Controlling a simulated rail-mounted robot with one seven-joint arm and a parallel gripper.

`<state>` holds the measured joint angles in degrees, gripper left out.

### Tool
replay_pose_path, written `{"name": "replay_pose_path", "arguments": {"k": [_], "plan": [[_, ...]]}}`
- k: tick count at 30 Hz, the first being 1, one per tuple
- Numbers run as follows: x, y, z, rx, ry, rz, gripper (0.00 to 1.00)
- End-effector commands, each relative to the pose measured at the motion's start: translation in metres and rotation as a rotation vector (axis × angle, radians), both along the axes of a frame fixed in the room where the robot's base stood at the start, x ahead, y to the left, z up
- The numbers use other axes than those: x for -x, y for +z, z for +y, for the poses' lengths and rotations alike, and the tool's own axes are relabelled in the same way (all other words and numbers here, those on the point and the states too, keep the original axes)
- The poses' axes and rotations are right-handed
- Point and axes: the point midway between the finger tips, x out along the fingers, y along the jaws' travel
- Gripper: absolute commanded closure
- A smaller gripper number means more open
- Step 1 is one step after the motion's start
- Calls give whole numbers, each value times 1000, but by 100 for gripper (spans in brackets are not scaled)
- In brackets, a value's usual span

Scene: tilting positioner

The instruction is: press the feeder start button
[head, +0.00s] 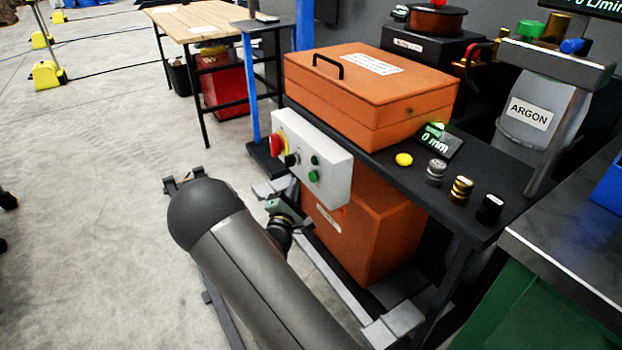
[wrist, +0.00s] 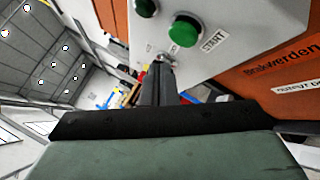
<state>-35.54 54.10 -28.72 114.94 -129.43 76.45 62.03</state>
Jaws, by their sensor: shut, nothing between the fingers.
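A white control box (head: 322,160) hangs at the front edge of the dark bench. In the head view my arm partly hides the gripper.
An orange case (head: 370,95) lies on the bench above the box, and another orange unit (head: 370,220) stands below. The floor at left is open.

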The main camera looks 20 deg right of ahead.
Motion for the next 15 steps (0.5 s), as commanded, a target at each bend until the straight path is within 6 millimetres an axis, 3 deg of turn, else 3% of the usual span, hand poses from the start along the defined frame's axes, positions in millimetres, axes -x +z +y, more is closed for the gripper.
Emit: {"name": "replay_pose_path", "arguments": {"k": [6,15], "plan": [[-5,0,-17,0,0,0,100],[-6,0,-20,-1,0,0,100]]}}
